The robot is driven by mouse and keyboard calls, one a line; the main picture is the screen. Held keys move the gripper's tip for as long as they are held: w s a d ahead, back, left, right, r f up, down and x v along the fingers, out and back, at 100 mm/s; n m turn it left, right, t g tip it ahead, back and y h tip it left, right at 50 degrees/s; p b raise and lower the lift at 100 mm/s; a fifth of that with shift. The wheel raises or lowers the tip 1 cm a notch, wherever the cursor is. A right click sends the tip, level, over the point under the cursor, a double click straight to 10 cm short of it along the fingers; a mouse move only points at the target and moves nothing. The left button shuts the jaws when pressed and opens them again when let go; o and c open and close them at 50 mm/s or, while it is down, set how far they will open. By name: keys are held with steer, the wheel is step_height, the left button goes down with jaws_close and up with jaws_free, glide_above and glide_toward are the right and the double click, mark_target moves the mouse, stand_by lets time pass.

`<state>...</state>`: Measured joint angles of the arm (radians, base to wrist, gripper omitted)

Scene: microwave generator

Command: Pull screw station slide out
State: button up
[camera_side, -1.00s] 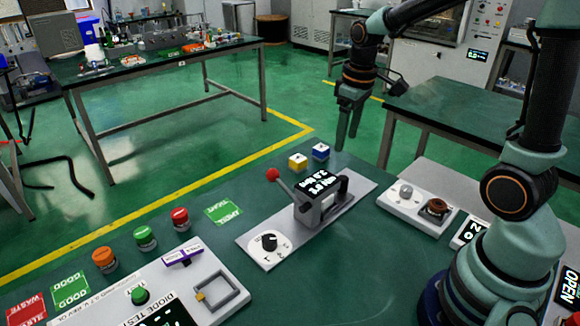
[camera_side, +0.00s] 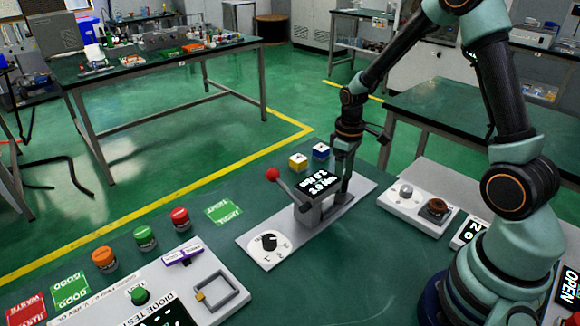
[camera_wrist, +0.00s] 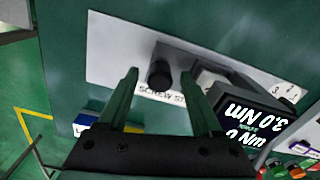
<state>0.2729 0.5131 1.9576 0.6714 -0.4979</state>
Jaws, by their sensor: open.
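The screw station is a pale base plate (camera_side: 362,190) with a grey body, a lit display (camera_side: 318,187), a red-ball lever (camera_side: 272,174) and a dial (camera_side: 269,242). Its lettering is partly readable in the wrist view. A dark round knob (camera_wrist: 160,76) stands on the plate beside the grey body, and I take it to be the slide's handle. My gripper (camera_side: 344,178) is low over the right end of the station, pointing down. In the wrist view its two fingers are open on either side of the knob, with gaps visible. The gripper partly hides the knob in the side view.
A blue-white cube (camera_side: 320,151) and a yellow-white cube (camera_side: 298,162) sit just behind the station. A panel with a round knob (camera_side: 405,191) is to the right. Coloured buttons (camera_side: 145,238) and the diode tester (camera_side: 180,290) are to the left.

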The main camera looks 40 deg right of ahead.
steer(key=shift+f, duration=1.1)
jaws_close()
stand_by(0.7)
